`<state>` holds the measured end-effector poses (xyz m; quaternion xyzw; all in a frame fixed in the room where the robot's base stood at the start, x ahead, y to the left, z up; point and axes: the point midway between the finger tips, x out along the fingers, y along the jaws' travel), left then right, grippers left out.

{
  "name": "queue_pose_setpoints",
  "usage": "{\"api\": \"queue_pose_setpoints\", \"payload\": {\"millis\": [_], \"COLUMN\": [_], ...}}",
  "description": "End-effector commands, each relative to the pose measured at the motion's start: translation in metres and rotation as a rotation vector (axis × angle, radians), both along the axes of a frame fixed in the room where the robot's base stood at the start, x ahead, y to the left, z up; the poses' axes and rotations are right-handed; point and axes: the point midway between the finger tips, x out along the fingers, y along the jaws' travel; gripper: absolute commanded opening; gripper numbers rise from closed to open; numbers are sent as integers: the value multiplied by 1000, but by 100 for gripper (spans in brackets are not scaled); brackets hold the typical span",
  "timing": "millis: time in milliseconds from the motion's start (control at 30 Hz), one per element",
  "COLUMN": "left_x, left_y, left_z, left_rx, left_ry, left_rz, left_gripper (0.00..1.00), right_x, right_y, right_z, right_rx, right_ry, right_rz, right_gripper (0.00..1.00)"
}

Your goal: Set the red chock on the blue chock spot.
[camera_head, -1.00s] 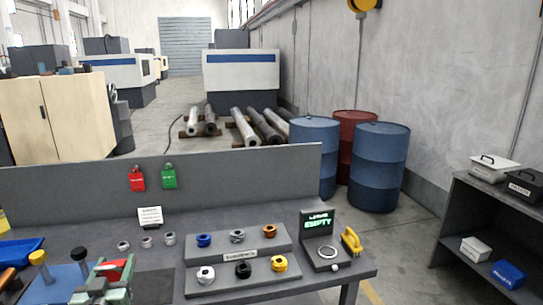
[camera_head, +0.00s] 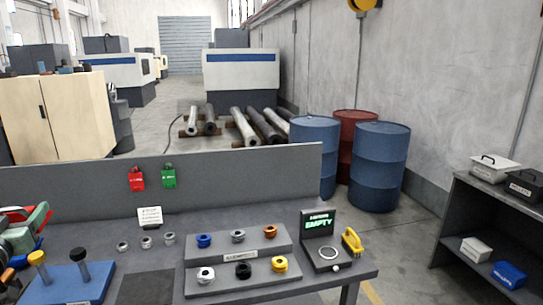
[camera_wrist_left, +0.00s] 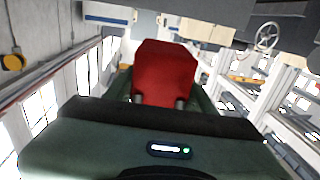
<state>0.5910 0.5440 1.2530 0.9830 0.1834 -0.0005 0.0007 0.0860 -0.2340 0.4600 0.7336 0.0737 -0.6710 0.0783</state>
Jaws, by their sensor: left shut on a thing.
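My left gripper (camera_head: 22,226) is at the left edge of the head view, raised above the left end of the bench. It is shut on the red chock (camera_wrist_left: 165,70), which fills the middle of the left wrist view between the fingers. In the head view only a small red part of the chock (camera_head: 11,210) shows beside the green gripper. I cannot make out a blue chock spot in either view. Two blue barrels (camera_head: 381,168) and one red barrel (camera_head: 353,128) stand on the floor behind the bench. My right gripper is not in view.
The grey bench holds a blue board (camera_head: 75,287) with upright knobbed pegs, stepped racks of rings, a small display (camera_head: 318,224) and a yellow tool (camera_head: 352,242). A low panel (camera_head: 240,178) runs along its back. A dark shelf (camera_head: 480,210) with boxes stands at right; floor between is clear.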

Motion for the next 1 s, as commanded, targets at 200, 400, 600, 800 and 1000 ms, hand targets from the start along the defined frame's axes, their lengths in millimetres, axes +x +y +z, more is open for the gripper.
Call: {"api": "queue_pose_setpoints", "payload": {"millis": [200, 400, 600, 800, 1000], "left_x": [-7, -5, -5, -10, -30], "left_y": [15, -7, -37, -79, -143], "left_z": [38, 19, -7, -44, -99], "left_rx": [5, 2, 2, 2, 1], "left_ry": [-5, 3, 4, 6, 12], "left_rz": [24, -23, -94, -194, -356], "left_gripper": [0, 0, 0, 0, 0], "right_x": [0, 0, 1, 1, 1], "right_y": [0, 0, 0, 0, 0], "right_z": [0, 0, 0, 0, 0], "right_rx": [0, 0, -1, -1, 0], "right_ry": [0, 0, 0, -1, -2], "right_rz": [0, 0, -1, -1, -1], "right_gripper": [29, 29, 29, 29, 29]}}
